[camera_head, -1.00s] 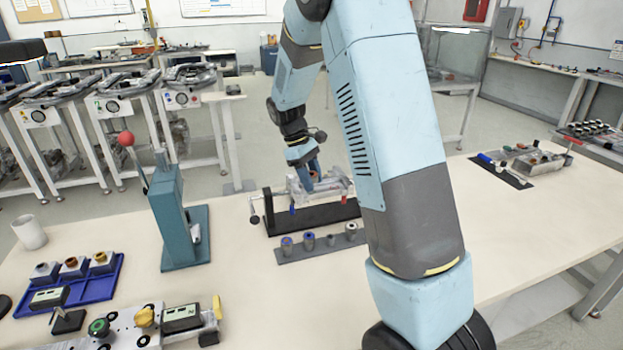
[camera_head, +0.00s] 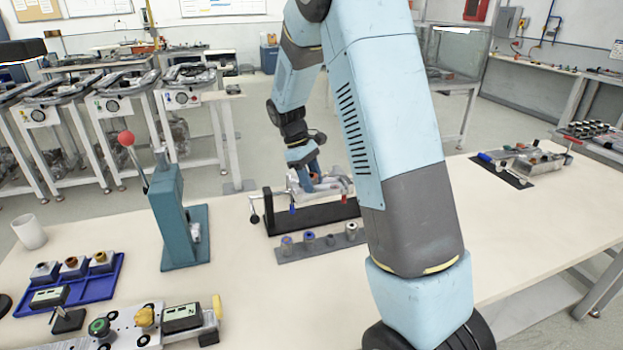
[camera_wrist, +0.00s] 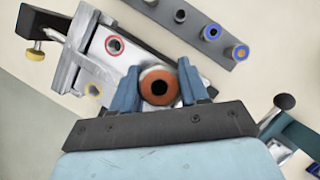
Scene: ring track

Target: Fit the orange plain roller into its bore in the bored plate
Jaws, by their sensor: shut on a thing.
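The orange roller (camera_wrist: 157,92), a ring with a dark hole seen from above, sits between the fingers of my gripper (camera_wrist: 160,88) in the wrist view. The gripper is shut on it. In the head view my gripper (camera_head: 311,182) is over the plate (camera_head: 336,184), and the roller is too small to make out.
A grey strip (camera_head: 318,246) with several rollers lies in front of the fixture. A teal press (camera_head: 181,215) stands to the left. A blue tray (camera_head: 100,283) with parts lies further left.

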